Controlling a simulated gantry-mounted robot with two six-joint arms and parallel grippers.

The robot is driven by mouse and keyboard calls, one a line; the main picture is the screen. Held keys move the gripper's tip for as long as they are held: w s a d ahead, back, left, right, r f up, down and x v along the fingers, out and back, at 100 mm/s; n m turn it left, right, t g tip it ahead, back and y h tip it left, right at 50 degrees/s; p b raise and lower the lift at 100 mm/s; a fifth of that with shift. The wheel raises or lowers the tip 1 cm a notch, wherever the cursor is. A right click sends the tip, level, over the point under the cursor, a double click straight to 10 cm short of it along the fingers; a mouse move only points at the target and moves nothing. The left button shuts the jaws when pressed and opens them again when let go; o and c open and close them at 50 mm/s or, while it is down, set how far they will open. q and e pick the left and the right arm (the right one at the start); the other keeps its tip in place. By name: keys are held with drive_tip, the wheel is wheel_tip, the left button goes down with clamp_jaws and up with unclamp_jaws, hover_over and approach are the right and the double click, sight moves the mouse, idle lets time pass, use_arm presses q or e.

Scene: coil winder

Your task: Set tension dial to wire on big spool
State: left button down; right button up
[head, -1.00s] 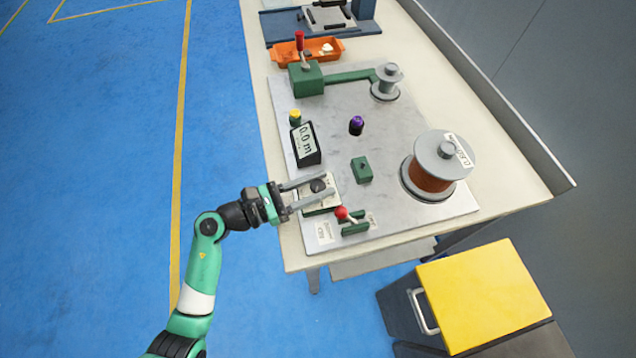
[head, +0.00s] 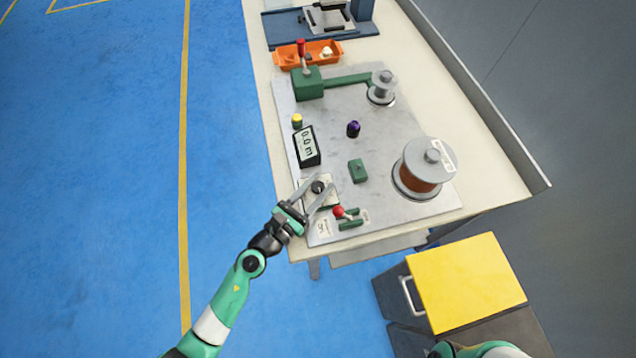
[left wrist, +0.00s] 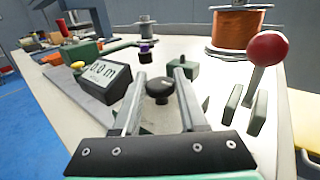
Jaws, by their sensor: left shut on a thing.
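The tension dial, a black knob (head: 317,187) on a pale scale plate, sits near the front left of the grey machine plate. My left gripper (head: 323,182) has its fingers on either side of the knob and is shut on it. In the left wrist view the knob (left wrist: 159,88) stands between the two fingers; the scale marks cannot be read. The big spool (head: 420,175) of copper-coloured wire stands at the right of the plate, with a white label on top too small to read. My right gripper is not in view.
A red-ball lever (head: 338,211) between green blocks stands close to the left gripper. A display (head: 307,146) reads 0.0 m. A green block (head: 358,171), a purple knob (head: 353,129) and an orange tray (head: 309,54) are farther off. A yellow-topped cabinet (head: 466,282) stands by the table.

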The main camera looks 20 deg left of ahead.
use_arm(q)
drive_tip(key=c, duration=0.5)
unclamp_jaws()
drive_tip(key=v, duration=1.1)
drive_tip(key=shift+s+a+b, duration=0.1)
drive_tip(key=shift+s+b, duration=0.2)
drive_tip(key=shift+s, duration=0.05)
